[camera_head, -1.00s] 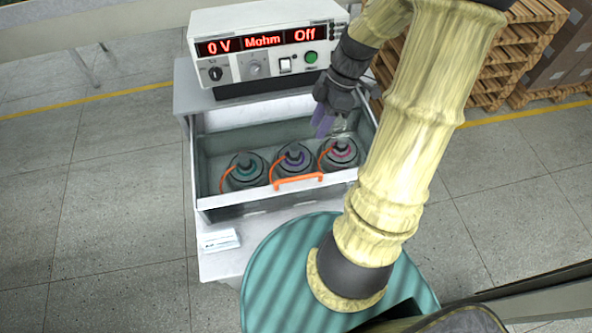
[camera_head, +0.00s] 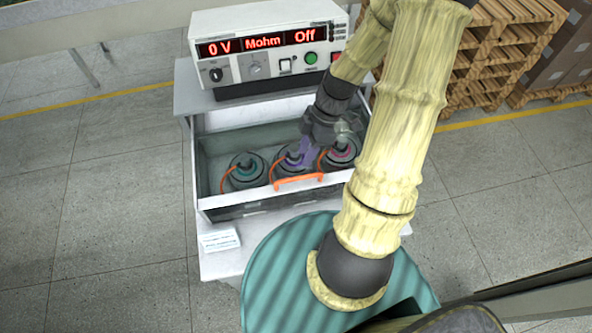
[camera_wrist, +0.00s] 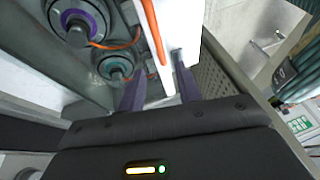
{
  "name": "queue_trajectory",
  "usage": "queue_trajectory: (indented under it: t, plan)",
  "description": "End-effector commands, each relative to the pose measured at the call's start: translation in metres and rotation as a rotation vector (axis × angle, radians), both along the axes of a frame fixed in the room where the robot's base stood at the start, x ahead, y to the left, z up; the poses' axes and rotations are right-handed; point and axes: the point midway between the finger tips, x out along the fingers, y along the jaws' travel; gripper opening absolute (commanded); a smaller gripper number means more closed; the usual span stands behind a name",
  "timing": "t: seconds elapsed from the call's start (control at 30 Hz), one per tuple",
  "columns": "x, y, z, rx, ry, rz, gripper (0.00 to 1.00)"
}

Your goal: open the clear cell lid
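The cell is a grey box (camera_head: 215,204) below the meter. An orange bar handle (camera_head: 298,180) runs along its front top edge and also shows in the wrist view (camera_wrist: 152,28). The clear lid pane is hard to make out, so I cannot tell its angle. My gripper (camera_head: 304,160) is over the cell, behind the handle, near the middle motor. In the wrist view its two purple fingers (camera_wrist: 160,65) are apart, with the white front edge and handle ahead of them. I see no grip on the handle.
Motors with teal (camera_head: 245,170), purple (camera_head: 285,164) and pink (camera_head: 340,155) rings sit in the cell with orange leads. The meter (camera_head: 265,45) behind reads 0 V, Mohm, Off. A white card (camera_head: 220,240) lies in front. Pallets (camera_head: 495,60) stand at the back right.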

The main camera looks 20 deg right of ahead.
Motion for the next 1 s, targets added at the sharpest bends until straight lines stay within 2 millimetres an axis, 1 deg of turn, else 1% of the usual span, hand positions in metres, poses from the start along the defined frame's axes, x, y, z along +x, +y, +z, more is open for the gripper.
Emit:
queue_trajectory:
  t: [0.03, 0.2, 0.4, 0.5, 0.67, 0.9, 0.93, 1.0]
  plan:
    - [-0.001, 0.005, -0.008, 0.004, 0.004, 0.001, 0.34]
    - [-0.004, 0.016, -0.032, 0.004, 0.004, 0.001, 0.34]
    - [-0.007, 0.027, -0.058, 0.003, 0.003, 0.0, 0.34]
    - [-0.008, 0.031, -0.068, 0.002, 0.001, 0.0, 0.34]
    - [-0.008, 0.034, -0.076, 0.0, 0.0, -0.001, 0.34]
    - [-0.008, 0.034, -0.076, 0.0, 0.0, -0.001, 0.34]
    - [-0.008, 0.034, -0.076, 0.0, 0.0, -0.001, 0.32]
    - [-0.008, 0.034, -0.076, 0.0, 0.0, -0.001, 0.19]
